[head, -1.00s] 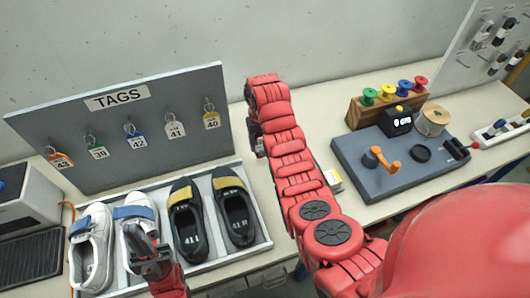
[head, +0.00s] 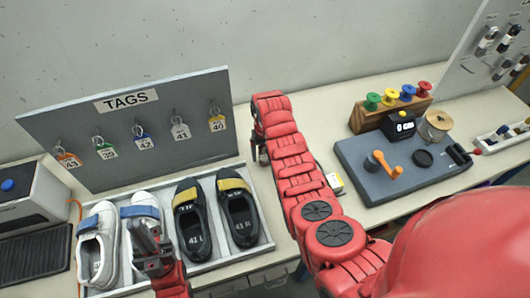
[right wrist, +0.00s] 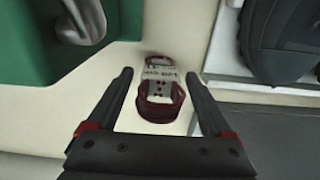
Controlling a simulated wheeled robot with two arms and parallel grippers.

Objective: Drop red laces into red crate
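The red laces (right wrist: 160,104) are a dark red bundle with a pale printed band, lying on the light tabletop in the right wrist view. My right gripper (right wrist: 158,75) is open, with one finger on each side of the bundle in that view. The fingers look apart from it; the height gap is hard to judge. In the head view my right gripper is mostly hidden behind my red arm, and the laces do not show. My left gripper (head: 150,250) is in front of the shoes; its opening is unclear. No red crate is in view.
A tray (head: 262,247) holding white and black shoes stands left of my right arm, below the tag board (head: 60,122). A grey winder base (head: 375,188) and thread spools (head: 407,93) are at right.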

